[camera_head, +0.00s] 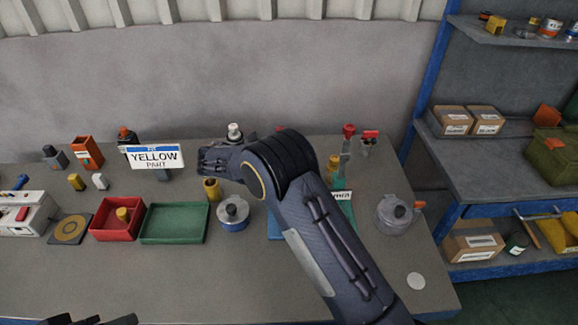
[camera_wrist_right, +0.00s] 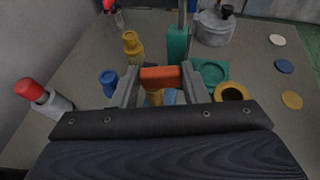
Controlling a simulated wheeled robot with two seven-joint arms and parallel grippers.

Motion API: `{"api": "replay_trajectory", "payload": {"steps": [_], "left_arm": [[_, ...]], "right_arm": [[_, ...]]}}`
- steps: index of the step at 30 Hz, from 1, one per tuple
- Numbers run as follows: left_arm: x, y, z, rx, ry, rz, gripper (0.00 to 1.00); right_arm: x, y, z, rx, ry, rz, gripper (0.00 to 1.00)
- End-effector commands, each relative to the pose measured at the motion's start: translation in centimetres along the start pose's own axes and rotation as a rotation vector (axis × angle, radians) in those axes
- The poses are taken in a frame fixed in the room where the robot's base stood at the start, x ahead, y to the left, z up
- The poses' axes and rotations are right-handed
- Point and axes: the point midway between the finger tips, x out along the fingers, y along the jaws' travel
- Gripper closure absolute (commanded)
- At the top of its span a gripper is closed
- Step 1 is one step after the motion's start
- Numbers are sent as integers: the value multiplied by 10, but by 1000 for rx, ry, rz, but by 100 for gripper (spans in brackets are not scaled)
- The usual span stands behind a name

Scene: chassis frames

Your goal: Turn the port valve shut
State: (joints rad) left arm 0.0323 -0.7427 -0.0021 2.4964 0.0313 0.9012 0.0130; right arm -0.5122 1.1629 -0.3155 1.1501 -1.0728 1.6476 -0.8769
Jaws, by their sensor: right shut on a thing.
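In the right wrist view my right gripper (camera_wrist_right: 160,88) is shut on an orange block-like handle (camera_wrist_right: 160,76). A yellow part (camera_wrist_right: 155,98) shows just below the handle, between the fingers; I cannot tell how it joins on. No label naming the port valve is readable. In the head view my right arm reaches in from the lower right, and its bent dark links hide the right gripper and what it holds. Dark parts of my left gripper (camera_head: 95,320) show at the bottom left edge, mostly cut off.
A lidded grey pot (camera_head: 394,214) stands at right. A red tray (camera_head: 100,230) and green tray (camera_head: 150,236) lie left.

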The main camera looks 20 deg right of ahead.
Motion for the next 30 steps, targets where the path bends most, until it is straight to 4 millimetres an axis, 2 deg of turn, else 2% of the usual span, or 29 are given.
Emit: {"api": "replay_trajectory", "payload": {"steps": [12,30], "left_arm": [[-4,2,-2,0,0,0,44],[-5,2,-2,0,0,0,44]], "right_arm": [[-1,4,0,94,-2,-223,83],[-2,5,1,116,-3,-275,83]]}}
